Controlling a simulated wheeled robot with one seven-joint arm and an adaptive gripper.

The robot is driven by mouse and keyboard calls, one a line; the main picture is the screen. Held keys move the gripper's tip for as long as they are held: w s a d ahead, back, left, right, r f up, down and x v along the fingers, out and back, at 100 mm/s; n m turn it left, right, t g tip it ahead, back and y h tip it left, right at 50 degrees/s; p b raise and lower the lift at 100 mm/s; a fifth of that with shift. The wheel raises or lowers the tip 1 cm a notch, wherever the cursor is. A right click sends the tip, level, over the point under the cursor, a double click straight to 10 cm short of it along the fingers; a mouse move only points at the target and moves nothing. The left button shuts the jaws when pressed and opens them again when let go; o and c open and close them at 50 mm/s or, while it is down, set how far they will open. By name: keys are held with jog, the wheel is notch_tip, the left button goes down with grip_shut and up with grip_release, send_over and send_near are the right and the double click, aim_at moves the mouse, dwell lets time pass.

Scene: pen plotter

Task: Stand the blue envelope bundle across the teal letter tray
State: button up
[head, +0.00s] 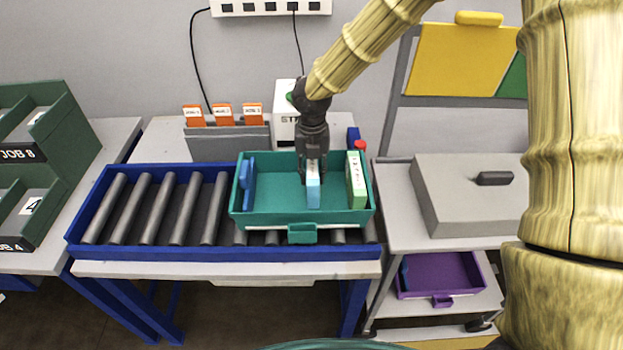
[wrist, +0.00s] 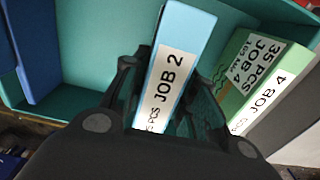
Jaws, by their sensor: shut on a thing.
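The teal letter tray (head: 270,217) sits on the roller conveyor in the head view, and its floor and wall (wrist: 120,45) fill the top of the wrist view. My gripper (head: 313,180) is inside the tray's outline, right of its middle, shut on a light blue envelope bundle (head: 313,191). The bundle stands upright between the fingers, and its label reads JOB 2 in the wrist view (wrist: 180,65). The head view does not show clearly whether its bottom touches the tray floor. A green bundle (head: 356,185) labelled JOB 4 stands at the tray's right end, apart from the blue one.
A darker blue piece (head: 247,180) stands at the tray's left end. The conveyor's rollers (head: 145,208) are bare to the left. Orange-tabbed files (head: 223,115) and a white box stand behind. A grey case (head: 470,195) is on the right cart, above a purple tray (head: 440,272).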

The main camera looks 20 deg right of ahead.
jog(key=shift+s+f, duration=0.45)
jog(key=shift+f, duration=0.05)
jog(key=shift+w+f+p, duration=0.25)
jog(key=shift+f+p, duration=0.05)
jog(key=shift+f, duration=0.8)
jog(key=shift+s+r, duration=0.1)
jog(key=shift+s, duration=0.1)
jog(key=o, duration=1.1)
jog(key=shift+w, duration=0.1)
notch_tip(320, 180, up, 12)
jog(key=shift+r+b, duration=0.1)
jog(key=shift+b, duration=0.7)
